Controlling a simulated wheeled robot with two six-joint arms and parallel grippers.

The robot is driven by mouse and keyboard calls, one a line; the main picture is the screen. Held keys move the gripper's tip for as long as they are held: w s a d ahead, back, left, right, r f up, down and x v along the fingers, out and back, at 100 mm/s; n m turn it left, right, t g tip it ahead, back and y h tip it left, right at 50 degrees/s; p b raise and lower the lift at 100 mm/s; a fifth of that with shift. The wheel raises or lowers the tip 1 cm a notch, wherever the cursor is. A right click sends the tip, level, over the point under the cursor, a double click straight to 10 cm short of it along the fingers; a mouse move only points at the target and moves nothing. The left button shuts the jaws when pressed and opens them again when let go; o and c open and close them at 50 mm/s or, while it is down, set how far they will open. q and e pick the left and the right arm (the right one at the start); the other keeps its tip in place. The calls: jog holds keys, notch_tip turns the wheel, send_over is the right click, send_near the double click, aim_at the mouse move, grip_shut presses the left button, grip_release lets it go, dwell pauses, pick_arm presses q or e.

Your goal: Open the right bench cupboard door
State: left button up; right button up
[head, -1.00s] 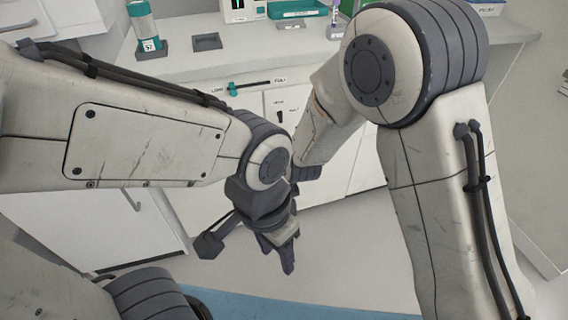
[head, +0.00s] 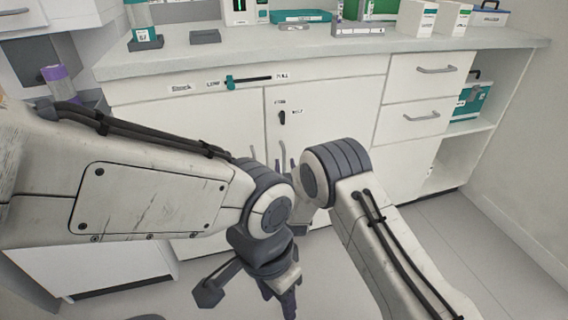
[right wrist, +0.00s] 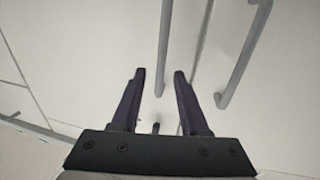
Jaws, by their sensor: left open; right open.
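The right bench cupboard door (head: 335,110) is white and shut, with a dark turn knob (head: 282,117) near its upper left corner. Its grey bar handle (head: 283,158) is partly hidden by my arms. The right wrist view looks inverted, so the bar left of the door gap seems to be this handle (right wrist: 165,40). My right gripper (right wrist: 159,73) is open; the handle's end shows between its fingers, depth unclear. The arm hides this gripper in the head view. My left gripper (head: 280,295) hangs low in front of the cupboard, open and empty.
The left cupboard door (head: 205,125) is shut; its handle (right wrist: 243,55) is close by. Drawers (head: 425,95) and an open shelf with a teal case (head: 468,103) lie to the right. A slider (head: 240,80) runs above the doors. Boxes stand on the bench top (head: 350,58).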

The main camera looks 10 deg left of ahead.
aim_at(284, 160)
jog(key=shift+b+x, duration=0.4)
jog(key=shift+x, duration=1.4)
grip_shut()
